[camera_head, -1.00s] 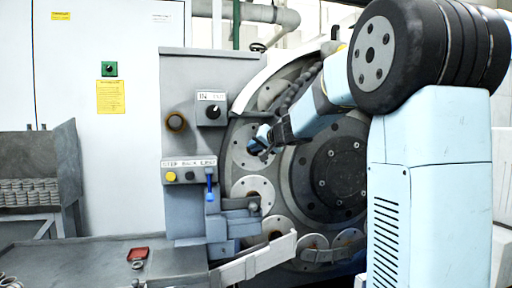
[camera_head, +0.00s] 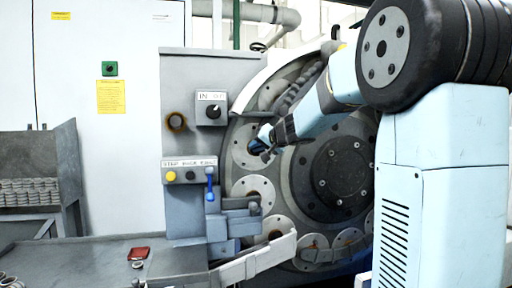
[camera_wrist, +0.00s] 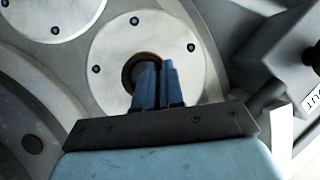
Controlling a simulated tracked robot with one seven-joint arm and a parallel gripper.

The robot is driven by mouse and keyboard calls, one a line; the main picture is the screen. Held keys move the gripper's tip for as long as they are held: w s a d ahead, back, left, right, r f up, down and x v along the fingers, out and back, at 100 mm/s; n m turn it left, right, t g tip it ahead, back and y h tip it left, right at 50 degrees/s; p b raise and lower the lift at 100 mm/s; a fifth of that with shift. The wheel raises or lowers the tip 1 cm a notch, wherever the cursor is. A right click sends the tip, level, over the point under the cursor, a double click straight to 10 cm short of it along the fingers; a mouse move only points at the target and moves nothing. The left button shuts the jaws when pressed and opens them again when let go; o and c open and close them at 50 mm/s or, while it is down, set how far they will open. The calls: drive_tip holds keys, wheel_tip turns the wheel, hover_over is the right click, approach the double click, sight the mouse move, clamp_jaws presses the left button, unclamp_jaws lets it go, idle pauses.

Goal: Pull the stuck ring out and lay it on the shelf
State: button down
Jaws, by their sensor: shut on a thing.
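A thin brownish ring edge (camera_wrist: 137,60) shows around the hole beside the fingers. The fingers are shut on the ring; they hide most of it. The grey shelf (camera_head: 75,262) lies low at the left front, in front of the machine.
On the shelf are a red piece (camera_head: 138,253) and a small loose ring (camera_head: 137,264). A rack of stacked rings (camera_head: 30,192) stands at the far left. A control panel with a blue lever (camera_head: 210,184) and a grey bracket stand left of the wheel.

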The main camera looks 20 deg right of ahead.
drive_tip(key=shift+s, duration=2.95)
drive_tip(key=shift+s, duration=0.1)
idle(0.4)
